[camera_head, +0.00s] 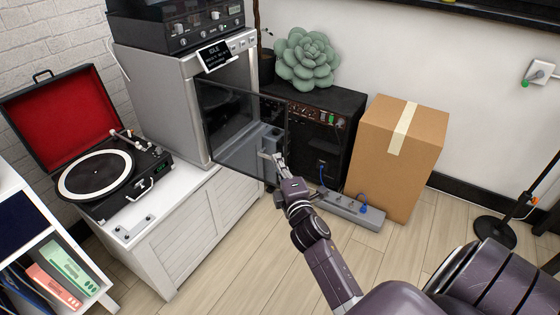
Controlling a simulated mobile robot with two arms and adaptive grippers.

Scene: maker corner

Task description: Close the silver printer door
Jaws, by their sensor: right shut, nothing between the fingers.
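The silver printer (165,103) stands on a white cabinet, with a small screen (213,55) at its upper front. Its dark glass door (239,123) stands open, swung out to the right past the cabinet front. My right gripper (270,156) is shut and empty at the lower right part of the door. It overlaps the door in the picture; I cannot tell whether it touches it. The inside of the printer is partly hidden behind the glass. My left gripper is not in view.
A record player (105,184) with a red-lined lid sits left of the printer. A black amplifier (325,112), a cardboard box (385,165) and a power strip (349,208) are on the right. The wooden floor (215,266) in front of the cabinet is clear.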

